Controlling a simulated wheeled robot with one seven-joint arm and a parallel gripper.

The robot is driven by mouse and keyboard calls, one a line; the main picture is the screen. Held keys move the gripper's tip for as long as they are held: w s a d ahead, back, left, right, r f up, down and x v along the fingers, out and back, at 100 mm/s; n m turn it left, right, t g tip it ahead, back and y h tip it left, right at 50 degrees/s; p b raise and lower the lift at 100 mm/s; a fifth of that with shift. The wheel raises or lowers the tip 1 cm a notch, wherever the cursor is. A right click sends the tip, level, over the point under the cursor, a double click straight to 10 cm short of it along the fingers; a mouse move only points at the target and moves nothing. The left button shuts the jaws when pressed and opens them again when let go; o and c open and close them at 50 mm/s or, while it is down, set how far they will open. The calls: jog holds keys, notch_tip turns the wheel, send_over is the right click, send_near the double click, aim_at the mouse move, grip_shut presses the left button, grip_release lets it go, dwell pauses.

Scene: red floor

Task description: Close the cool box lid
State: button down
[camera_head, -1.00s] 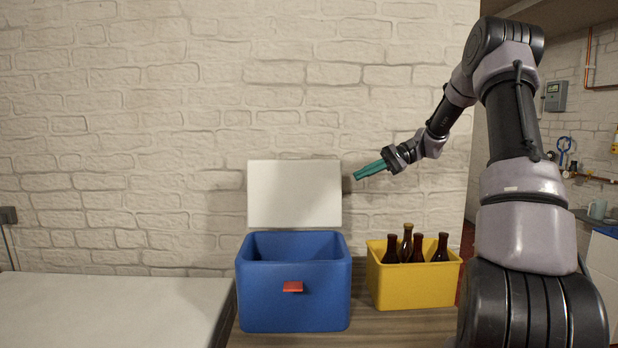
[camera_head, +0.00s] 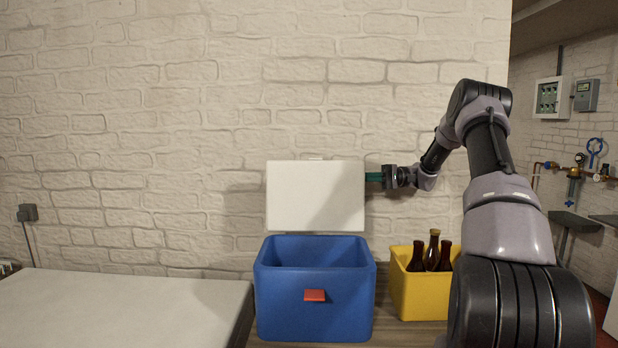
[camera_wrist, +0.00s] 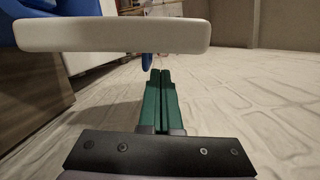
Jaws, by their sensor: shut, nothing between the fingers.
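The blue cool box (camera_head: 315,290) stands on the wooden table with a red latch (camera_head: 315,296) on its front. Its white lid (camera_head: 315,197) stands open and upright at the back of the box. My gripper (camera_head: 374,177) is at the right edge of the lid, in its upper part, and its tips seem to be partly behind it. In the wrist view the green fingers (camera_wrist: 161,80) are shut together and empty. The lid's edge (camera_wrist: 115,35) crosses the view beyond and above them. I cannot tell whether they touch the lid.
A yellow crate (camera_head: 410,300) with several brown bottles (camera_head: 432,255) stands right of the box, below my forearm. A brick wall (camera_head: 150,130) is close behind the lid. A white surface (camera_head: 110,310) lies to the left.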

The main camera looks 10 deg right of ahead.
aim_at(324, 176)
jog(key=shift+n+g, duration=0.3)
jog(key=shift+n, duration=0.2)
jog(key=a, duration=1.1)
jog(key=shift+w+a+r, duration=0.15)
jog(key=shift+w+a, duration=0.2)
jog(key=shift+w, duration=0.05)
jog(key=shift+s+r, duration=0.1)
